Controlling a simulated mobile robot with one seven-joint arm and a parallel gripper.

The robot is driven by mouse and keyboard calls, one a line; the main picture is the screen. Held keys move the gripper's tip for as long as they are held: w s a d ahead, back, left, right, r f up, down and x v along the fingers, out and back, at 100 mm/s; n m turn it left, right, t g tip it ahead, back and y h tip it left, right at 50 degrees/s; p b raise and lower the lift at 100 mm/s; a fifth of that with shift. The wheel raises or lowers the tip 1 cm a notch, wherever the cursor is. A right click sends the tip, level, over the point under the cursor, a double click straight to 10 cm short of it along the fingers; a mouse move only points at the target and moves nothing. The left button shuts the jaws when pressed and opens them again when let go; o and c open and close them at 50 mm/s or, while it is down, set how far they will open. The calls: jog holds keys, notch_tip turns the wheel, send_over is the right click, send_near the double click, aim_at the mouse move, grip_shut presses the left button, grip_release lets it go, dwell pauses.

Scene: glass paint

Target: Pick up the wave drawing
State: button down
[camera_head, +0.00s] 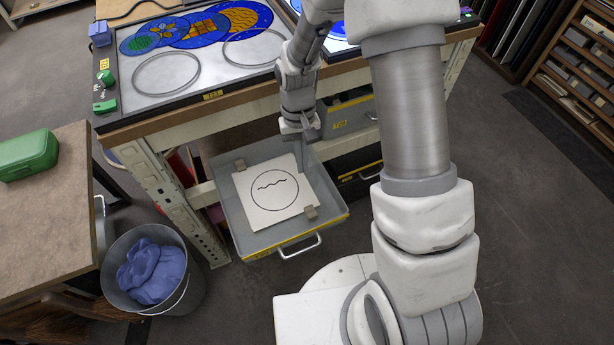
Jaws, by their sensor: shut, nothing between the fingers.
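The wave drawing (275,199) is a white square sheet with a black circle and a wavy line inside it. It lies flat in an open grey drawer (236,222) with a yellow front. My gripper (304,143) is shut and empty above the back right part of the drawer, beyond the drawing's upper right corner. It appears apart from the drawing.
The light table (200,93) above the drawer holds several coloured glass discs and two grey rings. A bucket (190,298) with blue cloth stands at lower left. A wooden bench (45,215) with a green box (28,155) is at left. Shelves (585,60) stand at right.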

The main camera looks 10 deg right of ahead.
aim_at(305, 205)
jog(key=b+x, duration=0.3)
jog(key=x, duration=0.9)
jog(key=shift+w, duration=0.2)
